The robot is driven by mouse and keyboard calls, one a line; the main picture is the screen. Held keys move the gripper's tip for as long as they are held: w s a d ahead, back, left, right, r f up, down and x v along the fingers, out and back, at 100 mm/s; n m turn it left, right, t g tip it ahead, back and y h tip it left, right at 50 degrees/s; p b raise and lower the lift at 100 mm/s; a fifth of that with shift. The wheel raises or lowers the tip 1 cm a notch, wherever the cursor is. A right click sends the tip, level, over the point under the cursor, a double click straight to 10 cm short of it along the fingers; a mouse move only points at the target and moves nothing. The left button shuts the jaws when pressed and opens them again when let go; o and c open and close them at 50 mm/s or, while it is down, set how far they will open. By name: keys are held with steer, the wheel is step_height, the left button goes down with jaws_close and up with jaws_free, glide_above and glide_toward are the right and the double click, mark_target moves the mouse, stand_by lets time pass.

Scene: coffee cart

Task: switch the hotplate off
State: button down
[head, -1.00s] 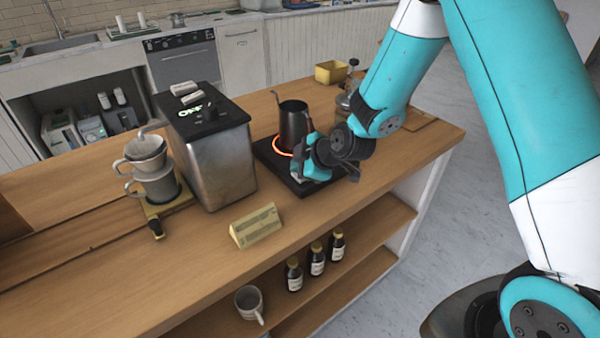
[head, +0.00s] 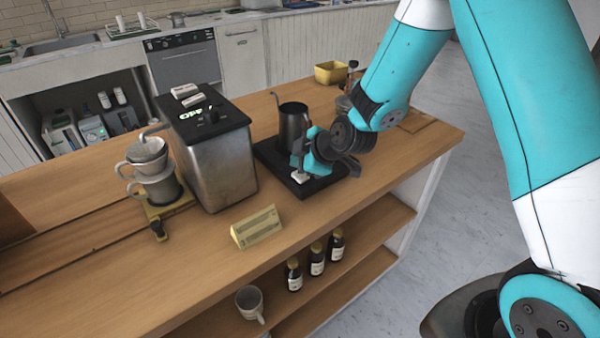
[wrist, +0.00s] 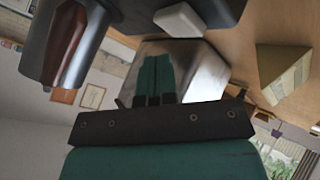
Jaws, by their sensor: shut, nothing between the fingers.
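The black hotplate (head: 322,186) lies on the wooden counter, and a dark gooseneck kettle (head: 293,124) stands on it. No orange glow shows around the kettle's base. A small white switch (head: 300,177) sits at the hotplate's front left; it also shows in the wrist view (wrist: 180,20). My gripper (head: 297,162) is just above the switch in the head view, beside the kettle. Its teal fingers (wrist: 155,72) are together and empty in the wrist view, with a gap in the picture to the switch. The kettle (wrist: 68,45) is at the upper left there. Part of the hotplate is hidden by my gripper.
A steel machine (head: 222,165) with a lit top display stands left of the hotplate. A yellow sign (head: 256,228) stands in front. A dripper and cup (head: 150,170) are further left. A yellow box (head: 331,73) is at the back. The front right counter is clear.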

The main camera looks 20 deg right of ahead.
steer(key=shift+r+p, duration=1.45)
steer(key=shift+r, duration=1.45)
